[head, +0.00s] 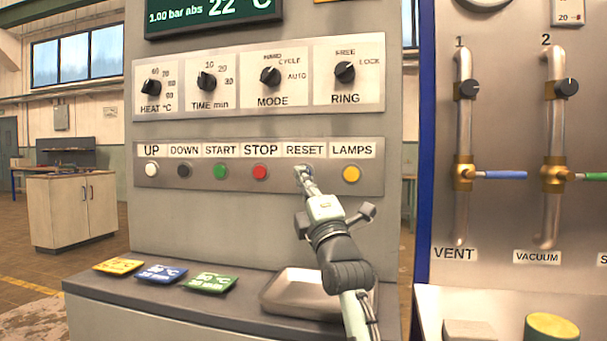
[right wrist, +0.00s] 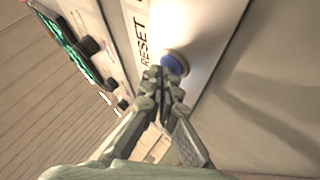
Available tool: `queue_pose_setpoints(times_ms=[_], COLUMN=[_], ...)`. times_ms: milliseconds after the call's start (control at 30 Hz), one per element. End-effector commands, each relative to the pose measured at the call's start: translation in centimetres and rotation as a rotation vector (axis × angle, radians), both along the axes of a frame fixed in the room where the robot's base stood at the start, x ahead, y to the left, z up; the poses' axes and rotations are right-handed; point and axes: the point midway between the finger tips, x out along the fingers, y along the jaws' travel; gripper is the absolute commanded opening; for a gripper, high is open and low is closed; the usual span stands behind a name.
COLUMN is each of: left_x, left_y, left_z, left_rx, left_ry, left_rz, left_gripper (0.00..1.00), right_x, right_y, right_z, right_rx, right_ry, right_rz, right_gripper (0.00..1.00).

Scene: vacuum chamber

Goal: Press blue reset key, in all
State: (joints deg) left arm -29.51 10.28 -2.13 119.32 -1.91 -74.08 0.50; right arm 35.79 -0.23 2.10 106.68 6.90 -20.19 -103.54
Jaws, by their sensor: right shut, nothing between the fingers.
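The blue reset key (right wrist: 174,62) shows in the right wrist view, a round blue button in a pale ring beside the word RESET. In the head view my right gripper (head: 304,174) covers the spot under the RESET label (head: 304,149), so the key is mostly hidden there. My right gripper (right wrist: 163,75) is shut and empty, its fingertips right at the key's edge in the wrist view. I cannot tell whether they touch it or whether it is pushed in. My left gripper is not in view.
In the same row are the red STOP button (head: 260,172), green START button (head: 221,171) and yellow LAMPS button (head: 351,174). Knobs sit above. A metal tray (head: 290,292) and several coloured cards lie on the ledge below. Valve pipes stand at the right.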

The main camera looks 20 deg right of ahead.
Motion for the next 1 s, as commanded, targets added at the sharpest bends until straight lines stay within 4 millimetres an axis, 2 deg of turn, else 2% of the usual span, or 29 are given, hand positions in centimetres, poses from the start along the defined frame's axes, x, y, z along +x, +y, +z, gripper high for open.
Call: queue_pose_setpoints(times_ms=[633, 1000], left_x=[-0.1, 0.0], left_y=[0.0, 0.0], left_z=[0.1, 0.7], left_rx=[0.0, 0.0], left_ry=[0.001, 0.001], left_rz=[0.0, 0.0], left_gripper=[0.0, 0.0], right_x=[0.2, -1.1], right_y=[-0.2, 0.7], right_z=[0.0, 0.0], right_rx=[0.0, 0.0], right_ry=[-0.001, 0.0], right_rz=[-0.001, 0.0], right_gripper=[0.0, 0.0])
